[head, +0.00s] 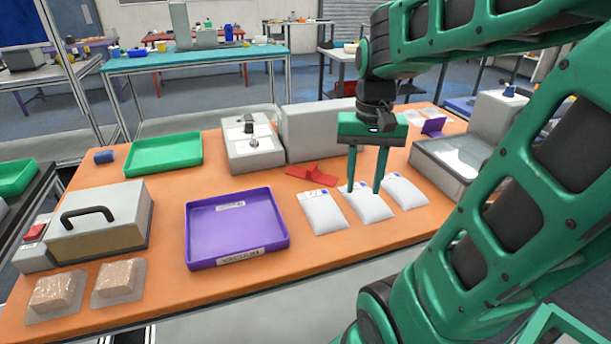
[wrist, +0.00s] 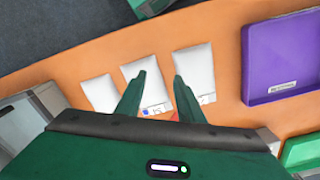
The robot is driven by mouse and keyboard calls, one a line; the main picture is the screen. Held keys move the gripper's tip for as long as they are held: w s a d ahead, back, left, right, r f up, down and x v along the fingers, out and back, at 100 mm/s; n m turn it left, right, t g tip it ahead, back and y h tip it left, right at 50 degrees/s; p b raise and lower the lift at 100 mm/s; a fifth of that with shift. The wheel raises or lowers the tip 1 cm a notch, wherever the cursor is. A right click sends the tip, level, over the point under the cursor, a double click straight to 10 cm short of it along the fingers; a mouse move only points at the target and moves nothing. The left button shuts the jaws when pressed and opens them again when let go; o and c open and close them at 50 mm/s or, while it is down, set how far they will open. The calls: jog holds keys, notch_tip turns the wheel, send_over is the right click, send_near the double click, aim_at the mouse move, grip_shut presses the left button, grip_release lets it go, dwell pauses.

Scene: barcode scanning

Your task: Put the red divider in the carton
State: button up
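The red divider (head: 315,171) lies on the orange table (head: 165,205), behind the white packets, in the head view. In the wrist view only a small red bit (wrist: 174,117) shows between my fingers, the rest hidden by my gripper. My gripper (head: 364,190) points down with its two fingers apart and nothing between them. It is over the white packets, to the right of the divider and apart from it. The wrist view also shows the spread fingers (wrist: 160,75). I cannot make out a carton for certain in either view.
Three white packets (head: 324,214) lie in a row beneath my gripper. A purple tray (head: 190,240) stands left of them, a green tray (head: 130,160) further back. Grey machines (head: 250,155) stand behind the divider. A purple angled piece (head: 434,127) is at the back right.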

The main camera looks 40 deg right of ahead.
aim_at(311, 166)
jog(key=w+d+r+m, duration=0.1)
jog(key=w+r+m, duration=0.1)
jog(key=w, duration=0.8)
jog(key=w+d+r+m, duration=0.1)
jog(key=w+r+m, duration=0.1)
jog(key=w, duration=0.8)
jog(key=shift+w+a+f, duration=0.15)
jog(key=shift+f, duration=2.55)
jog(key=shift+w+a+f, duration=0.15)
jog(key=shift+f, duration=2.5)
grip_shut()
